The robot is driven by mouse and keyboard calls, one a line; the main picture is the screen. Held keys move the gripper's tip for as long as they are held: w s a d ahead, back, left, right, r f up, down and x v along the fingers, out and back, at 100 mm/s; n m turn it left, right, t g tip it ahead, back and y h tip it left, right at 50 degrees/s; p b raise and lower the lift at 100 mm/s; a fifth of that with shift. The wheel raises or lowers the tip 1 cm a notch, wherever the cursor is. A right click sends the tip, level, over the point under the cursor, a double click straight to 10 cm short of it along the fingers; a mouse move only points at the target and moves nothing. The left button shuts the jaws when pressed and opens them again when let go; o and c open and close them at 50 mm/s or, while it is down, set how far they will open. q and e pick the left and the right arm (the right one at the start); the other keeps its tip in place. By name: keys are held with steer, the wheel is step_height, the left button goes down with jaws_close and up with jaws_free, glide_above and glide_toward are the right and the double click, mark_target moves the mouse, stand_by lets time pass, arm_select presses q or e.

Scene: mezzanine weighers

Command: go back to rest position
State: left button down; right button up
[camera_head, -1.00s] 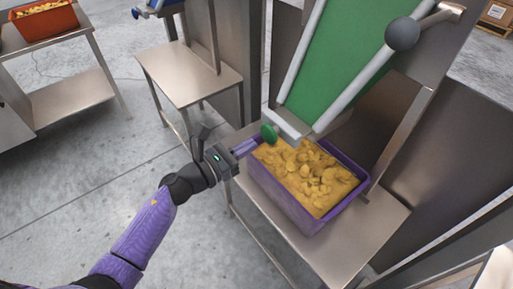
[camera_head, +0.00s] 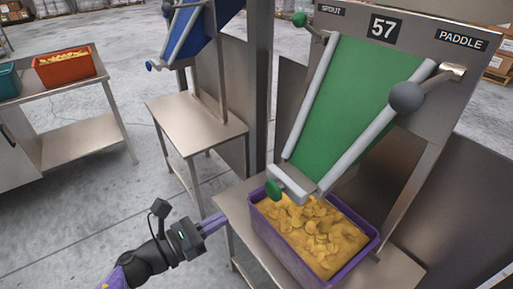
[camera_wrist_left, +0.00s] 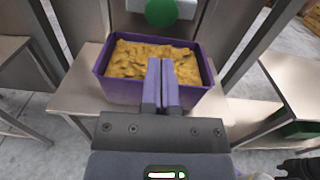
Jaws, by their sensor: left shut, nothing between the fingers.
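My left gripper (camera_head: 214,224) is at the lower left of the head view, left of the purple crate (camera_head: 377,244). Its purple fingers are shut with nothing between them. In the left wrist view the shut fingers (camera_wrist_left: 161,84) overlap the front wall of the purple crate (camera_wrist_left: 120,91). The crate holds yellow chip-like pieces (camera_head: 318,232) and stands on a steel table under a green chute. My right gripper does not show in the head view.
A blue chute (camera_head: 203,35) stands above an empty steel table (camera_head: 200,120). An orange crate (camera_head: 66,70) sits far left. Open floor lies left.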

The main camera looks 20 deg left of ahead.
arm_select(q)
steer(key=s+a+f+n+g+y, duration=0.2)
steer(key=s+f+n+y, duration=0.3)
steer(key=f+n, duration=0.8)
steer(key=s+a+f+n+g+y, duration=0.2)
steer(key=s+f+n+y, duration=0.3)
steer(key=f+n, duration=0.8)
steer(key=s+d+f+n+g, duration=0.1)
steer(key=s+f+n+g, duration=0.2)
steer(key=s+n, duration=0.2)
steer(key=s+d+f+n+g, duration=0.1)
steer(key=s+f+n+g, duration=0.2)
steer(key=s, duration=0.8)
steer(key=s+d+f+n+g+y, duration=0.1)
steer(key=s+f+n+g, duration=0.2)
steer(key=s+n, duration=0.3)
steer(key=shift+s+d+f+n+g, duration=0.3)
steer(key=shift+s+d+f+n, duration=0.1)
steer(key=shift+s, duration=0.55)
steer(key=shift+w, duration=0.1)
